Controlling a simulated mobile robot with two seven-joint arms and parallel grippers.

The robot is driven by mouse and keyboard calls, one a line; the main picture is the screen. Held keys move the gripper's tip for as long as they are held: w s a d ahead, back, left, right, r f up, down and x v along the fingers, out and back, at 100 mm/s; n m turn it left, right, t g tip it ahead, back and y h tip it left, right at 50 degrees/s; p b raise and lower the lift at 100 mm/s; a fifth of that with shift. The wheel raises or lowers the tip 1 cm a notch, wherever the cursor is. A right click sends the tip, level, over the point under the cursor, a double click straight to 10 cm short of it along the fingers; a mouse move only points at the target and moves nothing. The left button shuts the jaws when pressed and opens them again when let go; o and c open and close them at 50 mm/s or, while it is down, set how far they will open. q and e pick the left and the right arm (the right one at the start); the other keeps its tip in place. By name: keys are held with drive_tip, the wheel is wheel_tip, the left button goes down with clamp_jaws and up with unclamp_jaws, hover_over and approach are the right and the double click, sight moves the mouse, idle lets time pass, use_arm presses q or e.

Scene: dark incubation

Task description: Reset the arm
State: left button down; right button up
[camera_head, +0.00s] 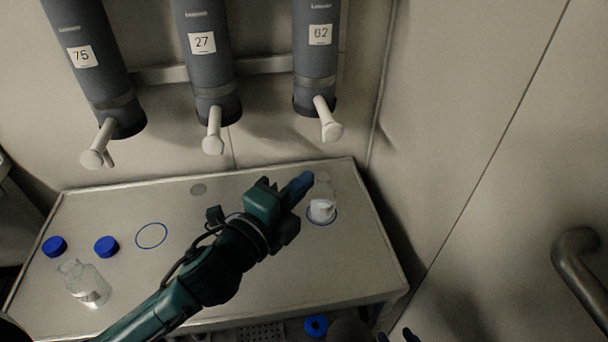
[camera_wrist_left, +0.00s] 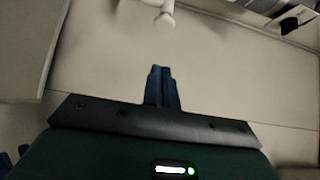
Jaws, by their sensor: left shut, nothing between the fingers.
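My left arm reaches in from the lower left of the head view. Its gripper (camera_head: 305,180) is shut and empty, held over the right part of the table (camera_head: 350,260). In the left wrist view the blue fingertips (camera_wrist_left: 160,70) meet with nothing between them. A clear container with a white part (camera_head: 322,210) stands in a blue ring just right of the fingertips; my gripper partly overlaps its surroundings, and I cannot tell the gap in depth. Dark tips at the bottom edge look like my right gripper (camera_head: 398,336), mostly cut off.
Three grey cylinders labelled 75 (camera_head: 82,57), 27 (camera_head: 202,43) and 02 (camera_head: 320,34) hang above with pale spouts. Two blue caps (camera_head: 54,246) (camera_head: 106,246), an empty blue ring (camera_head: 151,236) and a clear bottle (camera_head: 84,284) are on the left. A handle (camera_head: 580,270) is at right.

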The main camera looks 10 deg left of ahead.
use_arm(q)
drive_tip(key=shift+f, duration=0.1)
drive_tip(key=s+a+f+n+g+y, duration=0.2)
drive_tip(key=s+a+f+n, duration=0.2)
drive_tip(key=s+f+n, duration=0.3)
drive_tip(key=s+a+f+n+g+y, duration=0.3)
drive_tip(key=s+f+n, duration=0.3)
drive_tip(key=f+n, duration=0.7)
wheel_tip(320, 180, down, 5)
drive_tip(key=shift+s+a+f+n, duration=0.2)
drive_tip(key=shift+s+a+n, duration=0.15)
drive_tip(key=shift+a, duration=0.25)
drive_tip(key=shift+s, duration=0.1)
idle(2.2)
